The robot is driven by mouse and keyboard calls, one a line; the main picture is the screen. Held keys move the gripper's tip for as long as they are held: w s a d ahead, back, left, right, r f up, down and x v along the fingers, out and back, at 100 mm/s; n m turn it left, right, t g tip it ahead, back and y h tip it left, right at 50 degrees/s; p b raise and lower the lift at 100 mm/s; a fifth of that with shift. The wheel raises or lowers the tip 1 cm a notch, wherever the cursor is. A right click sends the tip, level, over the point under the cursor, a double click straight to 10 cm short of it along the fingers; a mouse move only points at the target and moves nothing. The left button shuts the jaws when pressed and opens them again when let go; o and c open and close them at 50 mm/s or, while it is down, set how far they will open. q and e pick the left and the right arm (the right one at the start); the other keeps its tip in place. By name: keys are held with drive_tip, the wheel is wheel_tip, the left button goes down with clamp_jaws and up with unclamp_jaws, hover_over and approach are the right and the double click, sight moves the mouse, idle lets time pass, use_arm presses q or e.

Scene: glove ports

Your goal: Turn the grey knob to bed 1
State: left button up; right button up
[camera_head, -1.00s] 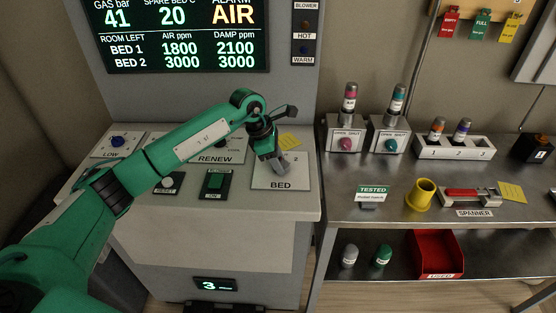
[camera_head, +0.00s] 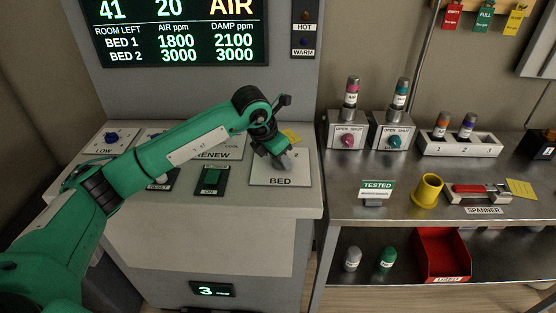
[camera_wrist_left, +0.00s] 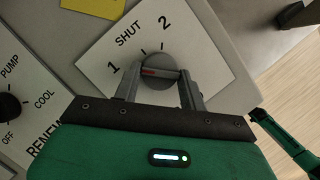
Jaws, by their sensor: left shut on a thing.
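The grey knob (camera_wrist_left: 168,62) sits on the white BED plate (camera_head: 262,177), marked 1, SHUT and 2 in the left wrist view. Its bar has a red end (camera_wrist_left: 149,72) that lies to the left, roughly toward the 1. My left gripper (camera_wrist_left: 160,78) is shut on the knob's bar, with one finger at each end of it. In the head view my left gripper (camera_head: 285,160) reaches down onto the plate and mostly hides the knob.
The display (camera_head: 185,40) reads BED 1 1800 and BED 2 3000 for air. A steel bench (camera_head: 400,215) with valves stands at right. A yellow note (camera_head: 292,135) lies behind the plate.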

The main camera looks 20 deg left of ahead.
use_arm(q)
drive_tip(key=shift+n, duration=0.4)
use_arm(e)
drive_tip(key=shift+w, duration=0.55)
use_arm(q)
drive_tip(key=o, duration=1)
drive_tip(key=shift+c, duration=0.2)
drive_tip(key=b+v, duration=0.2)
drive_tip(key=v, duration=1.1)
drive_tip(key=shift+s+d+r, duration=0.2)
drive_tip(key=shift+s+r, duration=0.05)
drive_tip(key=shift+r, duration=0.15)
use_arm(e)
drive_tip(key=shift+w+a+f, duration=0.15)
drive_tip(key=shift+w, duration=0.65)
